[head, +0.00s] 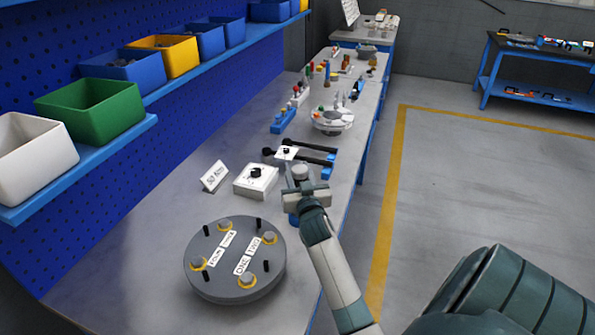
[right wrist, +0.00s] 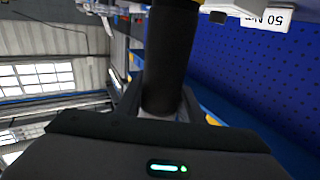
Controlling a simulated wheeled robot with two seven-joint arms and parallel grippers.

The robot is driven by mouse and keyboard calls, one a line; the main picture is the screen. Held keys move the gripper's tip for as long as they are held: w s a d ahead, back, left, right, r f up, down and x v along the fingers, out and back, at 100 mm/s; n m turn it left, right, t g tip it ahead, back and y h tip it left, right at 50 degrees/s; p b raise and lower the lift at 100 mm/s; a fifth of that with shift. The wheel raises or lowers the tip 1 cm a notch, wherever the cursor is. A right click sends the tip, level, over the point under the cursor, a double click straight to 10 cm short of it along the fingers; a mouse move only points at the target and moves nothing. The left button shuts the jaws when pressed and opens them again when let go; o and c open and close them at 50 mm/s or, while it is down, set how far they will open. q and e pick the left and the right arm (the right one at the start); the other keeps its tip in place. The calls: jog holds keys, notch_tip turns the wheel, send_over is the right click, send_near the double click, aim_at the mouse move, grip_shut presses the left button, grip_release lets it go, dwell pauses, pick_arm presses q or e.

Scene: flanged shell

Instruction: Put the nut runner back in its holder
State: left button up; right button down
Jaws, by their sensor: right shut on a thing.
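My right gripper (head: 305,188) is over the right edge of the bench and shut on the nut runner. In the right wrist view, the nut runner (right wrist: 172,60) is a thick black cylinder between the fingers, with a bit of yellow at its far end. In the head view, the gripper hides most of it; a grey round top (head: 300,171) shows above the fingers. My left gripper is not in view.
A round grey flanged shell (head: 237,290) with ringed bolts and number labels stands in front. A white box with a black knob (head: 256,182) and a small sign (head: 214,176) stand left of the gripper. Dark bars (head: 318,158) lie behind it. Bins line the left shelf.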

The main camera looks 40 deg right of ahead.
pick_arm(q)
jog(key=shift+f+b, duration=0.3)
pick_arm(e)
jog(key=shift+f, duration=0.3)
jog(key=c, duration=1.1)
grip_release()
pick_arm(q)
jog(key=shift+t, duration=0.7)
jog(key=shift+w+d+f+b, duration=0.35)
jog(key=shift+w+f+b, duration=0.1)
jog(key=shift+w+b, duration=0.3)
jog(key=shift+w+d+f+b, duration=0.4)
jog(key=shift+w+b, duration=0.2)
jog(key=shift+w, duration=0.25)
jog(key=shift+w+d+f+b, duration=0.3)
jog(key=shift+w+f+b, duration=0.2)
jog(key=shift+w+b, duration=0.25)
pick_arm(e)
jog(key=shift+v, duration=8.75)
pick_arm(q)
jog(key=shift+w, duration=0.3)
pick_arm(e)
jog(key=shift+f, duration=0.1)
